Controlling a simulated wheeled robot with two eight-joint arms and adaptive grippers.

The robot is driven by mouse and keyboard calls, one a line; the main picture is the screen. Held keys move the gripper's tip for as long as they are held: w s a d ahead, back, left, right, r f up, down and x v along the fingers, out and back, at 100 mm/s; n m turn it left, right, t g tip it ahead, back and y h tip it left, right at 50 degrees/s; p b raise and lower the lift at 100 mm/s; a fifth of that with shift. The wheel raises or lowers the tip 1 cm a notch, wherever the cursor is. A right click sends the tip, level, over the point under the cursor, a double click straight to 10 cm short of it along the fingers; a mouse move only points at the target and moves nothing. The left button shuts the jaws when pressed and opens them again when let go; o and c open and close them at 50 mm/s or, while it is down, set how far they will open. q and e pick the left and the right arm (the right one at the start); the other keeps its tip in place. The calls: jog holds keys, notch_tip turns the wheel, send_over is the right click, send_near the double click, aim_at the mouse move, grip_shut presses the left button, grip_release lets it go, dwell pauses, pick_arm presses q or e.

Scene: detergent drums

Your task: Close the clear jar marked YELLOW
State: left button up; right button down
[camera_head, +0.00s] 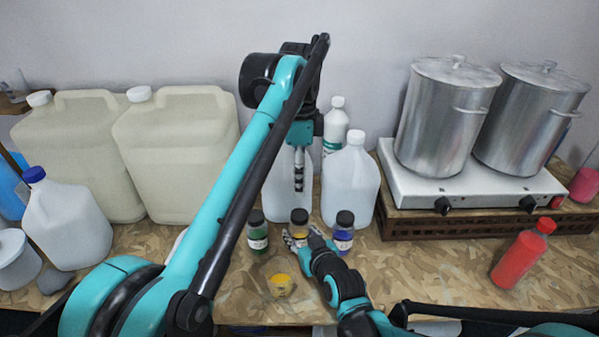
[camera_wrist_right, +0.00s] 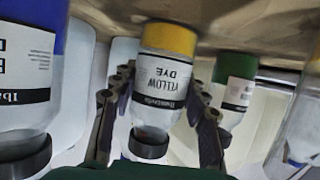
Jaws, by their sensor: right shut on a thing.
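The clear jar marked YELLOW (camera_head: 299,231) stands between two similar jars, with yellow contents at its bottom. In the right wrist view the jar (camera_wrist_right: 162,80) appears upside down with its label readable, and a dark cap (camera_wrist_right: 148,142) is at its top end. In the head view a black cap (camera_head: 299,216) shows on it; how tightly it sits cannot be told. My right gripper (camera_head: 297,238) is shut on the jar's body, one finger on each side. My left gripper (camera_head: 299,188) points down above the cap, apart from it; its finger opening cannot be told.
A green-filled jar (camera_head: 257,233) stands left and a blue-filled jar (camera_head: 343,233) right, both close by. White jugs (camera_head: 350,182) stand behind. A red bottle (camera_head: 522,255) and hotplate (camera_head: 460,190) with pots are right.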

pick_arm(q)
jog(key=shift+r, duration=0.35)
pick_arm(e)
jog(key=c, duration=0.7)
grip_release()
jog(key=v, duration=1.2)
